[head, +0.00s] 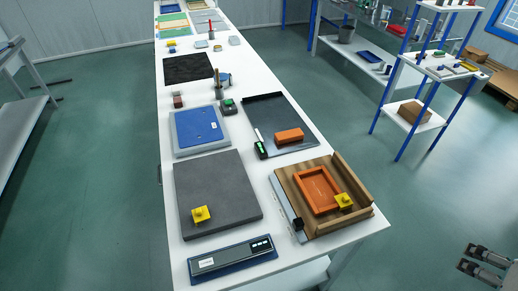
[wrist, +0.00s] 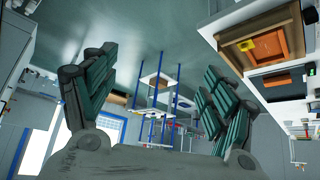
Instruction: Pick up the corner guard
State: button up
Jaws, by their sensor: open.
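Small yellow blocks look like corner guards, but I cannot tell which one the task means. One yellow block (head: 200,214) sits on the dark grey slab near the front left of the bench. Another yellow block (head: 344,202) sits at the near right corner of the orange frame (head: 303,189) in the wooden tray; it also shows in the wrist view (wrist: 247,44). My gripper (head: 487,264) is at the lower right of the head view, off the bench and apart from both blocks. In the wrist view its fingers (wrist: 157,95) are wide apart with nothing between them.
The grey slab (head: 222,180), a blue panel (head: 198,127), a black tray with an orange block (head: 289,135) and a blue-based device (head: 232,259) crowd the bench. A blue-posted shelf (head: 437,72) stands right. Floor between is clear.

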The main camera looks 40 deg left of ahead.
aim_at(201, 215)
jog(key=u, duration=2.3)
jog(key=z, duration=1.2)
jog(key=i+j+u, duration=0.1)
jog(key=j, duration=0.2)
jog(key=i+j, duration=0.1)
jog(key=j, duration=0.25)
jog(key=i+j+u, duration=0.15)
jog(key=j, duration=0.15)
